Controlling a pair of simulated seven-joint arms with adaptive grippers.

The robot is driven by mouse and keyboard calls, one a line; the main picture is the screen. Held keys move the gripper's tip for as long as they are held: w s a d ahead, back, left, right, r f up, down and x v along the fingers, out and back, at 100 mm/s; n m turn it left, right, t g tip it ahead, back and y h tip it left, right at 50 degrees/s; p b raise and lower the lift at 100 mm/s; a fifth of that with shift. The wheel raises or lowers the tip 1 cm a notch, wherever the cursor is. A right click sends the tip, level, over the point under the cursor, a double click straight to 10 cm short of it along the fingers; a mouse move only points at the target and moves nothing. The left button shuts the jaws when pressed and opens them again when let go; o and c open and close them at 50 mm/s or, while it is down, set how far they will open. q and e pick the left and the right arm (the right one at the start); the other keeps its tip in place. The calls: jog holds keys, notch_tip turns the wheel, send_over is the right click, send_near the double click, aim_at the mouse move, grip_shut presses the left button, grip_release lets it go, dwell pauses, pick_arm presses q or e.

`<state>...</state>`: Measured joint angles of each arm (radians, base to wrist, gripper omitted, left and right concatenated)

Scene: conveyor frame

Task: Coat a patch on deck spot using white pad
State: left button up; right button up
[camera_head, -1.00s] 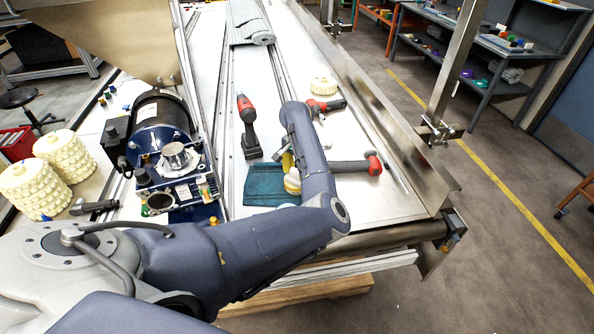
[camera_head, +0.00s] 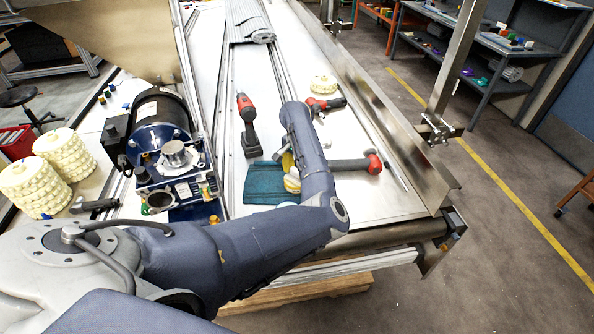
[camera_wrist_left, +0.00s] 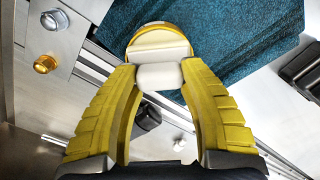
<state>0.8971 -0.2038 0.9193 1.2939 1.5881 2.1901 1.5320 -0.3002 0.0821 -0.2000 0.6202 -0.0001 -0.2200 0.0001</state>
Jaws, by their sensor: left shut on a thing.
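The white pad (camera_wrist_left: 160,45) is a round pad with a white block-like grip. In the left wrist view the yellow fingers of my left gripper (camera_wrist_left: 160,76) are shut on that grip. The pad lies over a dark teal cloth-like patch (camera_wrist_left: 235,35); whether it touches is not clear. In the head view the patch (camera_head: 262,186) lies on the white conveyor deck (camera_head: 350,205). The pad (camera_head: 292,184) is at its right side, partly hidden by my forearm, and my left gripper (camera_head: 287,165) is largely hidden too. My right gripper is not in view.
A red-ended tool (camera_head: 355,166) lies right of my forearm, with another red tool (camera_head: 325,105) and a cream ribbed part (camera_head: 323,86) farther back. A blue motor unit (camera_head: 165,150) stands left.

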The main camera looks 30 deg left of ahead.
pick_arm(q)
jog(key=shift+r, duration=3.5)
